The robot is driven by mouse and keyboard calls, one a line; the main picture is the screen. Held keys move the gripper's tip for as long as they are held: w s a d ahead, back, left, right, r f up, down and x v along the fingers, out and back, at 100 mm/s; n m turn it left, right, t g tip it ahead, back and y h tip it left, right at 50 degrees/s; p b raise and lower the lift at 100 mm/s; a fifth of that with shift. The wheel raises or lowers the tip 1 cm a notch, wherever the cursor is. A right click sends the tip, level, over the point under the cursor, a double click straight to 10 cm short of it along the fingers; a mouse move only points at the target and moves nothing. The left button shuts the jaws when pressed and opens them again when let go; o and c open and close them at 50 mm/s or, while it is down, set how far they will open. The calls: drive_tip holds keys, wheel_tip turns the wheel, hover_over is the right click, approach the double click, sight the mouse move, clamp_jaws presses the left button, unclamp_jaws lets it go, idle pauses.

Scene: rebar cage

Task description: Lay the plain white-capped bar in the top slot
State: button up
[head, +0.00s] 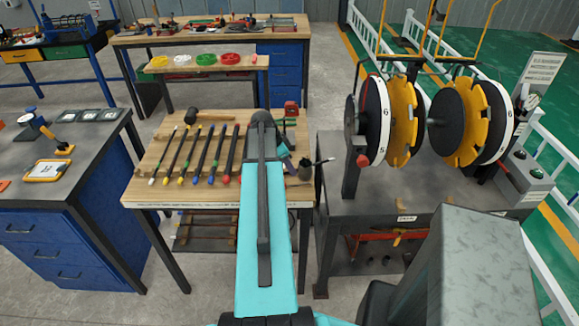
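The white-capped bar (163,154) is the leftmost of a row of bars on the wooden table, its white cap at the near end. The bar stand (345,178) at the right carries yellow slotted discs (401,121) (462,122) and white numbered discs. Notches show along the yellow rims; I see no bar in the upper notches. My turquoise arm rises in the middle, over the table's right part. A small turquoise part of my wrist shows beside its upper end. My gripper's fingers are not clearly visible, mostly hidden behind the arm.
Several bars with yellow, blue and red caps lie right of the white-capped one on the wooden table (140,197). A mallet (192,117) lies behind them. A grey workbench (75,183) stands left. Colored dishes sit on a shelf behind. A dark rod-like item shows right of my arm.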

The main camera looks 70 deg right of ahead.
drive_tip(key=shift+r, duration=0.15)
drive_tip(key=b+v, duration=0.4)
drive_tip(key=v, duration=0.8)
drive_tip(key=shift+s, duration=0.1)
idle(0.5)
